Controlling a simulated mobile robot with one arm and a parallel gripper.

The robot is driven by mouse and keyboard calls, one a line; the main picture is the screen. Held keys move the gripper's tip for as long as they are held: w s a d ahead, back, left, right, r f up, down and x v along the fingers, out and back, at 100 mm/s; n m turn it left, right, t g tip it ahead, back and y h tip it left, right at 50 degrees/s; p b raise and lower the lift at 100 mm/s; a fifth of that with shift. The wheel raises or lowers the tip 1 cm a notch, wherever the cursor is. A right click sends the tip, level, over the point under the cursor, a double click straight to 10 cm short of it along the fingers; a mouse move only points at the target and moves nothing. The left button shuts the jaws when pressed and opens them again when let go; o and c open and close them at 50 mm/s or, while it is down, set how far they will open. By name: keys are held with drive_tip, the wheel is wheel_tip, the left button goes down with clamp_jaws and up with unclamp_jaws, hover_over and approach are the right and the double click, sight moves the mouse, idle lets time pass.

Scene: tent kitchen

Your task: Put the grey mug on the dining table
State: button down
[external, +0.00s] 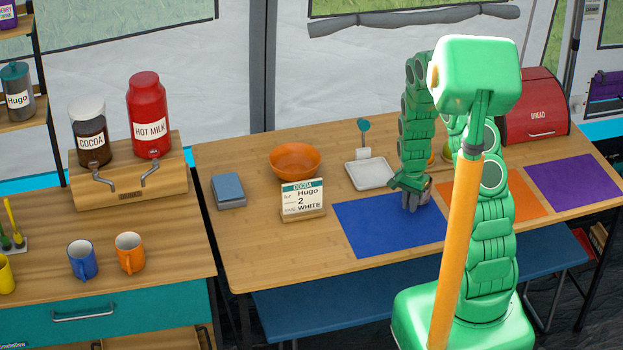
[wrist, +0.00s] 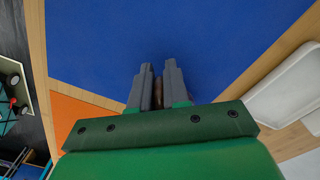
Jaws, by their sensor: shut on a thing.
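My gripper (external: 411,208) is over the right part of the blue mat (external: 375,228) on the dining table (external: 255,250). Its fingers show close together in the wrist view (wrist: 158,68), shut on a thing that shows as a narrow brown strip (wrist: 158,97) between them. In the external view a small greyish and brown piece, likely the grey mug (external: 425,189), shows beside the fingers, mostly hidden by my gripper. I cannot tell whether it touches the mat. The blue mat fills much of the wrist view (wrist: 190,30).
An orange bowl (external: 295,160), a white tray (external: 370,173), a card stand (external: 303,199) and a red bread box (external: 535,105) stand on the table. Orange (external: 520,195) and purple (external: 578,181) mats lie right. Blue (external: 82,260) and orange (external: 130,253) mugs stand on the left counter.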

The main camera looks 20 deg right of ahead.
drive_tip(key=shift+f, duration=0.55)
drive_tip(key=shift+f, duration=0.15)
drive_tip(key=c, duration=1.1)
unclamp_jaws()
